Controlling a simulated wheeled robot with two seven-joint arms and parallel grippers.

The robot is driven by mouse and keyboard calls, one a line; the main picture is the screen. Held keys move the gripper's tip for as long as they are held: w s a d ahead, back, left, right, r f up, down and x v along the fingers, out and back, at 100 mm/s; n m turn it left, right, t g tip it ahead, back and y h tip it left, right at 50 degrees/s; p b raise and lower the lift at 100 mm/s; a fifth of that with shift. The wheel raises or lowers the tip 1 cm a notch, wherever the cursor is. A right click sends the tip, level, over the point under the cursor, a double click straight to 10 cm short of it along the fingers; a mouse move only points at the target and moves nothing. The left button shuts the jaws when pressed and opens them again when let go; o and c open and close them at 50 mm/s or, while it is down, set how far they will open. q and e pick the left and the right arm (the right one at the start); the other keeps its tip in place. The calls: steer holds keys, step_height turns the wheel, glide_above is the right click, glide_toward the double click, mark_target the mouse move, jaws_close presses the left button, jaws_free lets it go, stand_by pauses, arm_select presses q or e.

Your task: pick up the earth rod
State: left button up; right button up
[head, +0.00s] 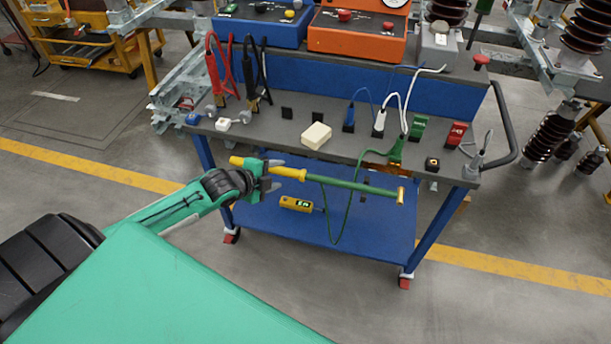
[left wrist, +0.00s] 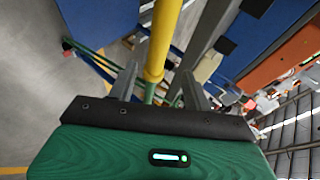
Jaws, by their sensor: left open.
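The earth rod (head: 345,184) lies nearly level along the cart's front edge. It has a yellow handle at the left, a green shaft and a brass-coloured tip at the right. My left gripper (head: 275,174) is open at the yellow handle, with its fingers apart. In the left wrist view the rod (left wrist: 162,40) passes between the two fingers of the left gripper (left wrist: 159,74), with gaps visible beside it. What supports the rod is not clear. My right gripper is not in view.
The blue cart's grey top (head: 270,140) carries leads, clamps and a white box (head: 316,136). A green cable (head: 351,190) hangs in front from a green clamp (head: 396,150). A yellow tester (head: 296,204) lies on the lower blue shelf (head: 285,225). Floor in front is clear.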

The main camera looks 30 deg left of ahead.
mark_target(288, 173)
arm_select(q)
steer(key=shift+d+x, duration=0.2)
steer(key=shift+x, duration=2.65)
steer(key=shift+s+f, duration=0.15)
jaws_close()
